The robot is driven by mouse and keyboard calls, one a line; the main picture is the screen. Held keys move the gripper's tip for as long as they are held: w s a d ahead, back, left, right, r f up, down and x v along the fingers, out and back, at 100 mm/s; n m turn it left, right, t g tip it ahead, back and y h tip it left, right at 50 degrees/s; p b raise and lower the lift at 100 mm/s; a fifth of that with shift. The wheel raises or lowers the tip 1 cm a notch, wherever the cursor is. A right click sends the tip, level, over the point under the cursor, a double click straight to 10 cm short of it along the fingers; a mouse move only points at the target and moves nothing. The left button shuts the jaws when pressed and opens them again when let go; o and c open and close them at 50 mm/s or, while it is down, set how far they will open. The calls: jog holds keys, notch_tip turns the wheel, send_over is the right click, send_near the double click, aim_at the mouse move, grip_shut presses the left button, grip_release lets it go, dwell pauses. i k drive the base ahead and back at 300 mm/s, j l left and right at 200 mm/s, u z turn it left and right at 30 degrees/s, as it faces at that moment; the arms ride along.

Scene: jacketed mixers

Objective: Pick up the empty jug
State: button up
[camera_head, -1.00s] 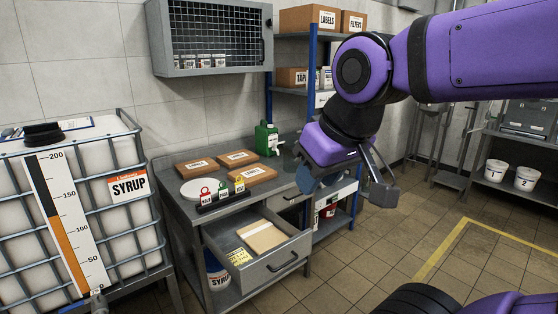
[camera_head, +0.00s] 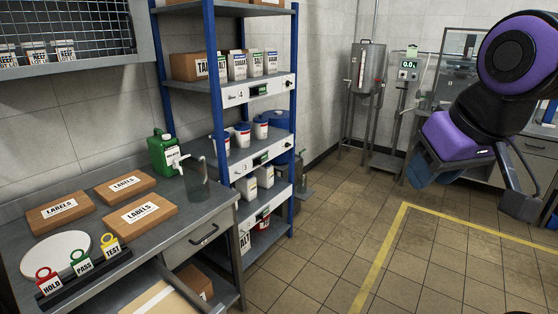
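A clear, see-through jug (camera_head: 197,178) stands upright on the right end of the grey workbench (camera_head: 205,212). It looks empty, and a pale handle or spout shows at its upper left. A green jug (camera_head: 164,152) with a white label stands just behind it to the left. My gripper (camera_head: 472,190) hangs at the right of the view, well away from the bench and both jugs. Its fingers are spread apart with nothing seen between them.
Several boxes marked LABELS (camera_head: 126,186), a white disc (camera_head: 55,253) and a tag rack (camera_head: 84,271) lie on the bench. A blue-posted shelf (camera_head: 212,100) stands close to the jug's right. The tiled floor (camera_head: 330,240) is clear.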

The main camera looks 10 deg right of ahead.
aim_at(194, 169)
jog(key=i+l+z, duration=0.25)
jog(key=z, duration=0.2)
jog(key=i+l+z, duration=0.2)
jog(key=z, duration=0.25)
jog(key=i+l+z, duration=0.1)
jog(key=i+z, duration=0.3)
jog(key=i+l+u, duration=0.15)
jog(key=i, duration=0.55)
jog(key=i+j+u, duration=0.1)
jog(key=u, duration=0.3)
jog(key=i+u, duration=0.6)
jog(key=u, duration=0.25)
jog(key=i+l+u, duration=0.15)
jog(key=u, duration=0.25)
jog(key=i+u, duration=0.65)
jog(key=u, duration=0.15)
jog(key=i+l+u, duration=0.2)
jog(key=u, duration=0.2)
jog(key=i+l+u, duration=0.4)
jog(key=k+j, duration=0.05)
jog(key=j, duration=0.05)
